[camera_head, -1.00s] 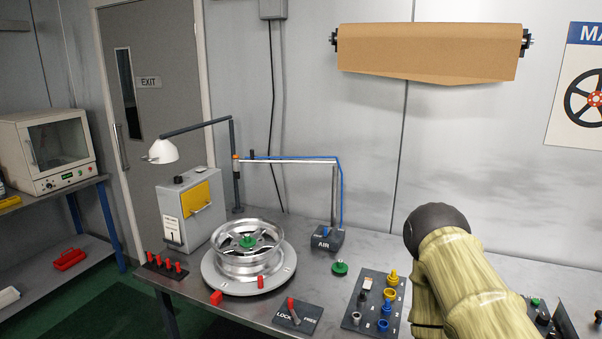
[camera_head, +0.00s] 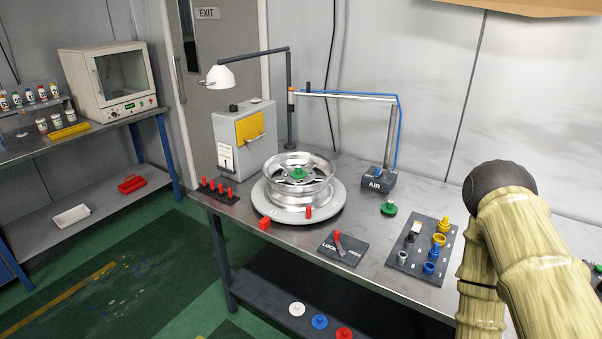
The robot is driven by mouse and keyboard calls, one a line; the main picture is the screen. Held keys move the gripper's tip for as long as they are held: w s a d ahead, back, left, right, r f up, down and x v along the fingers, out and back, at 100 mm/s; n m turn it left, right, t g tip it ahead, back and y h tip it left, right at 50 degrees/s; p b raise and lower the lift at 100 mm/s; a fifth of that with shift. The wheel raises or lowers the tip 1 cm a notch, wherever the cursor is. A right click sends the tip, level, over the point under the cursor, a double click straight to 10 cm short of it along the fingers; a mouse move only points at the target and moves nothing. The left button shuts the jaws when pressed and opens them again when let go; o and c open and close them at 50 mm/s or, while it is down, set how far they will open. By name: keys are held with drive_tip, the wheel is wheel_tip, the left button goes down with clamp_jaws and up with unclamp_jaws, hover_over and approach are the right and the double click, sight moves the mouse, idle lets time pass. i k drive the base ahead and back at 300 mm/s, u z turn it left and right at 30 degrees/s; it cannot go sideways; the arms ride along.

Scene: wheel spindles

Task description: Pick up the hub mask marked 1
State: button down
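I cannot tell for sure which piece is the hub mask marked 1. A dark board (camera_head: 408,268) on the bench carries yellow, blue and grey ring-like pieces beside small numerals. The front blue piece (camera_head: 428,267) sits near what looks like a 1. A green knobbed piece (camera_head: 388,208) stands on the bench, and another (camera_head: 298,174) sits at the wheel's centre. My gripper is out of view; only my arm shows at right.
A silver wheel (camera_head: 287,191) lies on a round plate. Around it are a lock lever panel (camera_head: 342,248), red pegs on a block (camera_head: 219,192), an air post (camera_head: 379,181), a lamp (camera_head: 219,76) and a cabinet (camera_head: 236,136). A side bench (camera_head: 75,146) stands left, with open green floor before it.

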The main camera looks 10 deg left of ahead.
sight(298, 172)
drive_tip(key=z, duration=0.1)
drive_tip(key=k, duration=0.45)
drive_tip(key=u, duration=1.15)
drive_tip(key=i, duration=1.3)
drive_tip(key=z, duration=0.25)
